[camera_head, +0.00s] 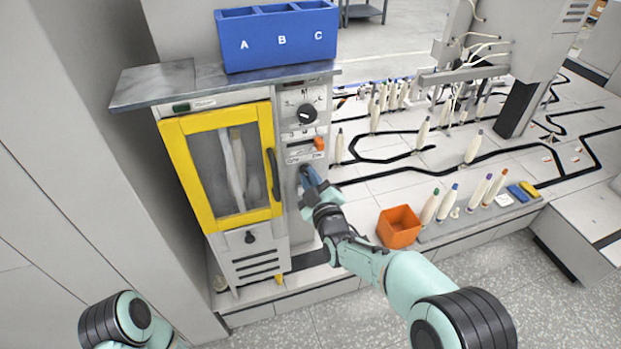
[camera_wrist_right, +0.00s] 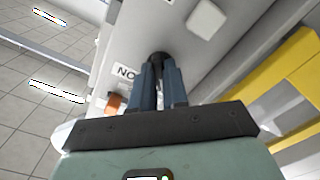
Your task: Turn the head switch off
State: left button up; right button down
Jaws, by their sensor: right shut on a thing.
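A grey control panel (camera_head: 291,114) runs up the right side of the yellow-doored cabinet. My right gripper (camera_head: 308,178) reaches the lower part of this panel, below an orange switch (camera_head: 320,143). In the right wrist view its blue fingers (camera_wrist_right: 162,82) are shut on a dark knob (camera_wrist_right: 157,57) on the panel face. The fingers hide much of the knob, so its setting cannot be told. A label beside it shows only the letters "NO"; I cannot tell from it whether this is the head switch. My left arm shows at the bottom left, but its gripper is out of view.
A black dial (camera_head: 307,113) sits higher on the panel. The yellow door (camera_head: 189,125) is shut, with a dark handle (camera_head: 272,174). A blue A-B-C box (camera_head: 279,42) stands on top. An orange bin (camera_head: 398,227) and several bobbins stand to the right.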

jog(key=c, duration=1.1)
grip_release()
jog(key=shift+c, duration=0.2)
pick_arm(q)
jog(key=shift+s+d+r+g+p, duration=0.15)
jog(key=shift+s+d+r+p, duration=0.15)
jog(key=shift+s, duration=0.2)
jog(key=shift+s+d+r+g+p, duration=0.15)
jog(key=shift+s+d+r+p, duration=0.05)
jog(key=shift+s+r+p, duration=0.25)
pick_arm(e)
jog(key=v, duration=1.3)
jog(key=shift+s, duration=0.2)
jog(key=shift+d, duration=0.1)
